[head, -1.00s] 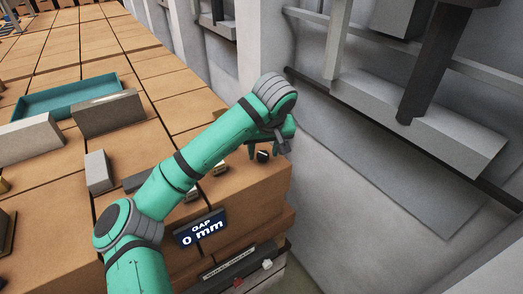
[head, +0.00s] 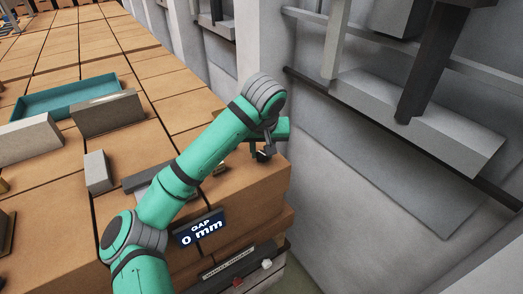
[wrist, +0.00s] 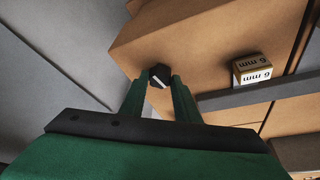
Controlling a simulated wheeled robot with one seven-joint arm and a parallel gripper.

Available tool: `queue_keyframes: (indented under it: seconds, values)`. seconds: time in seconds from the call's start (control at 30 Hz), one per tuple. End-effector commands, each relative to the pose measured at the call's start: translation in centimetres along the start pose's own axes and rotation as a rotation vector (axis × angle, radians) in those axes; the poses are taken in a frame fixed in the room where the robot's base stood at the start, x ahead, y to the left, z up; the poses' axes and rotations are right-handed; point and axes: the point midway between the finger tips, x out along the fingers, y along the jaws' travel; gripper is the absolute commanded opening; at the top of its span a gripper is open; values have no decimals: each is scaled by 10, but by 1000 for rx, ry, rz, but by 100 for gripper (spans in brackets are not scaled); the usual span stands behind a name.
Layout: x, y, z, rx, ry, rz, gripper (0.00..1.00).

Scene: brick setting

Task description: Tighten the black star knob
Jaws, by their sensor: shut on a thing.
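The black star knob (wrist: 160,76) sits at the edge of the brown brick-like block, between my gripper's two green fingertips in the wrist view. A pale mark shows on its face. My gripper (wrist: 161,82) is shut on the knob. In the head view my gripper (head: 262,152) is at the block's far right corner, and the knob there is small, dark and mostly covered by the fingers.
A small block marked "6 mm" (wrist: 252,69) stands beside a dark grey bar (wrist: 265,95). A pale grey block (head: 98,171), a long grey-brown block (head: 108,114) and a teal tray (head: 37,105) lie to the left. A grey wall (head: 345,180) rises close on the right.

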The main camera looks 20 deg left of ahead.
Motion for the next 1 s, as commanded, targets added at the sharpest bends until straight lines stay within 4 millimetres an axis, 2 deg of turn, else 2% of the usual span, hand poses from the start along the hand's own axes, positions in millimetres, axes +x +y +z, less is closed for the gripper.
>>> queue_keyframes:
  seconds: [1.0]
  values:
    - [0,-8,-6,876,7,363,6]
